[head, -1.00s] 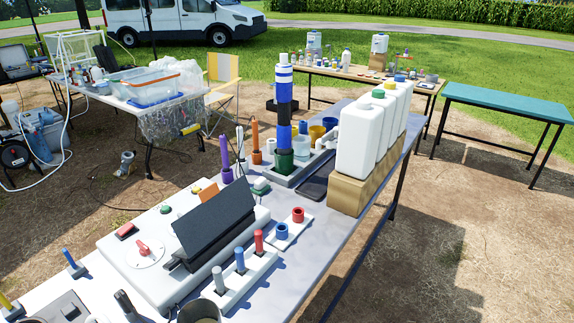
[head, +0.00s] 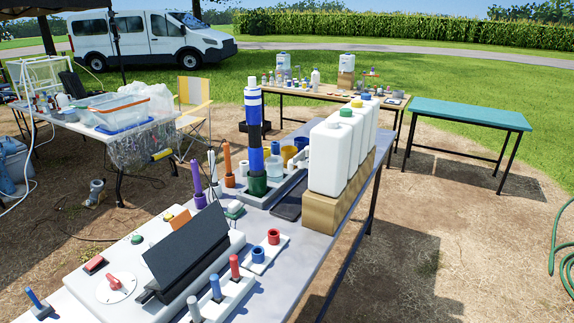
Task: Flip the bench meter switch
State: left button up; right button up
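A white box-shaped unit (head: 150,245), which looks like the bench meter, lies on the near grey bench. Neither of my grippers is in the head view.
White jugs (head: 327,157) stand on a wooden block (head: 322,212) along the bench's right side. A tall blue-banded column (head: 254,130) stands mid-bench. Probes in a white rack (head: 222,299) sit in front of the meter. A green hose (head: 560,250) lies at right.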

aim_at(96, 261)
jog(key=u, duration=1.3)
jog(key=i+l+z, duration=0.1)
jog(key=l+z, duration=0.4)
